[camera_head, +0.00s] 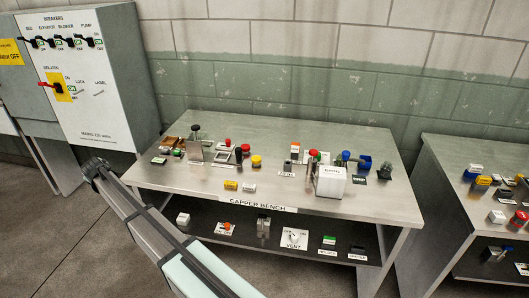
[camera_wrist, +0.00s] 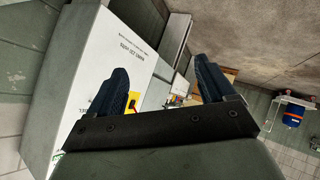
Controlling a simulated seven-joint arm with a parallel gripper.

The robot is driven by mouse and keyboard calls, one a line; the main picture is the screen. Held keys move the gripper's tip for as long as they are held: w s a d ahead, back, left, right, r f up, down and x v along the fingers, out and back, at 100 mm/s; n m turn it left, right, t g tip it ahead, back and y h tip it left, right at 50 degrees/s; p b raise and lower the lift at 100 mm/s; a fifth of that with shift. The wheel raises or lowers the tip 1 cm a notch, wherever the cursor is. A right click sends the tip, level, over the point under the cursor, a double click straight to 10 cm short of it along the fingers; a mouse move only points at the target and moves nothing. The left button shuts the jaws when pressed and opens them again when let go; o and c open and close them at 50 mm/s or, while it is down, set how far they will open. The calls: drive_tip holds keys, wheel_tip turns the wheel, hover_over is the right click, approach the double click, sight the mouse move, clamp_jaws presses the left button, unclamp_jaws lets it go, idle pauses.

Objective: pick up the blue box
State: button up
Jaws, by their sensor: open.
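A small dark-blue box (camera_head: 364,163), which looks open on one side, sits near the back right of the capper bench's top (camera_head: 215,180). It stands beside a blue-topped knob and a black item. My gripper (camera_wrist: 161,66) shows in the wrist view with its two dark fingers spread apart and nothing between them. The wrist view faces the grey breaker cabinet (camera_wrist: 95,75), and I cannot make out the blue box there. In the head view my arm crosses the lower left, and I cannot clearly see the gripper's fingers.
A white box (camera_head: 331,182) and red-topped parts stand just left of the blue box. A lower shelf (camera_head: 200,215) holds several small items. Another bench (camera_head: 455,215) with small parts stands at the right. The breaker cabinet (camera_head: 95,95) is at the left. The bench's front-left top is mostly clear.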

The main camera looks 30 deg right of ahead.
drive_tip(key=w+d+r+t, duration=0.1)
drive_tip(key=w+d+r, duration=0.2)
drive_tip(key=r, duration=0.5)
drive_tip(key=w+d+r+t, duration=0.1)
drive_tip(key=w+d+r, duration=0.15)
drive_tip(key=r, duration=0.45)
drive_tip(key=s+d+f+m+g+h, duration=0.1)
drive_tip(key=s+d+m+g+h, duration=0.15)
drive_tip(key=d, duration=1.45)
drive_tip(key=s+d+f+m+g+h, duration=0.1)
drive_tip(key=s+d+m+g, duration=0.15)
drive_tip(key=d, duration=1.45)
drive_tip(key=s+d+f+m+g+h, duration=0.15)
drive_tip(key=s+d, duration=0.25)
drive_tip(key=d, duration=1.3)
drive_tip(key=m+g+y, duration=0.4)
drive_tip(key=m+g, duration=0.2)
drive_tip(key=m, duration=0.5)
hover_over(366, 159)
drive_tip(key=s+a, duration=0.1)
drive_tip(key=a, duration=0.1)
drive_tip(key=shift+n, duration=0.25)
wheel_tip(366, 159, down, 13)
drive_tip(key=shift+f, duration=0.1)
drive_tip(key=c, duration=1)
